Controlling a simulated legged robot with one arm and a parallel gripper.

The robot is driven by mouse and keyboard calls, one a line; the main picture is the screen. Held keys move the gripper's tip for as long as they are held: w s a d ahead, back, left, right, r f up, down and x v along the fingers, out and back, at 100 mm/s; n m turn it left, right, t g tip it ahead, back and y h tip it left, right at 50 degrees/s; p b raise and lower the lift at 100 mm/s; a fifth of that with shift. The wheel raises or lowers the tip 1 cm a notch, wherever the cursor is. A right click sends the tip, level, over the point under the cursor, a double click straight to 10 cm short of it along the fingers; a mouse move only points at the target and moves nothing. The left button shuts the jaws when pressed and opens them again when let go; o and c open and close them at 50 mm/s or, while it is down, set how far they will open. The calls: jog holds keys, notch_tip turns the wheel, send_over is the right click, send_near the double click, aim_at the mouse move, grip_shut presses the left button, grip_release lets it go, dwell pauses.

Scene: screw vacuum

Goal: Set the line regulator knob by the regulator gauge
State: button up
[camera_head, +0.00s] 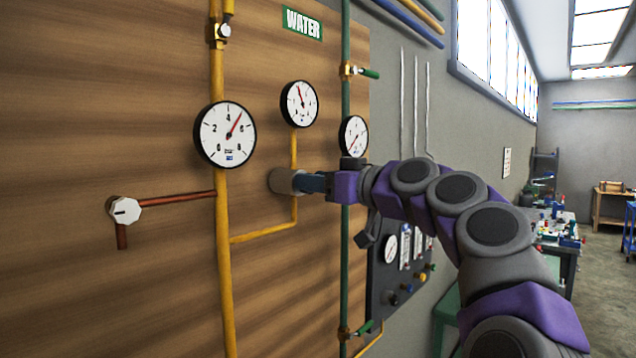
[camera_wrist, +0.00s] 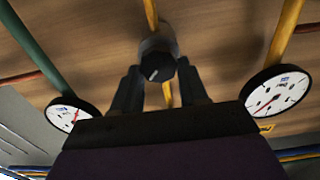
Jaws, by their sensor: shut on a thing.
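The grey round regulator knob (camera_head: 283,181) sits on the yellow branch pipe on the wooden board. The gauge above it on that pipe (camera_head: 299,103) is white-faced with a black rim, and its red needle points up and slightly left. My gripper (camera_head: 305,183) is at the knob, its fingers closed on it from the sides. In the wrist view the knob (camera_wrist: 157,62) shows its dark end with a light mark, between the two fingers of my gripper (camera_wrist: 160,82). The gauge above the knob is not visible in the wrist view.
A larger gauge (camera_head: 225,134) on the main yellow pipe has its needle between 4 and 6. Another gauge (camera_head: 353,136) is by the green pipe (camera_head: 346,270), close to my arm. A white knob (camera_head: 124,210) on a red-brown pipe is at left. A dark panel (camera_head: 385,285) hangs below my arm.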

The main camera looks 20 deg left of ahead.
jog(key=shift+a+f, duration=0.25)
jog(key=shift+a, duration=0.05)
jog(key=shift+c, duration=1.1)
jog(key=shift+w, duration=0.1)
jog(key=shift+f+m+g, duration=0.15)
jog(key=shift+m+g, duration=0.15)
jog(key=shift+w+d+m+p, duration=0.1)
jog(key=shift+w+m+p, duration=0.05)
jog(key=shift+m+p, duration=5.5)
jog(key=shift+m+b, duration=0.35)
jog(key=shift+m, duration=0.4)
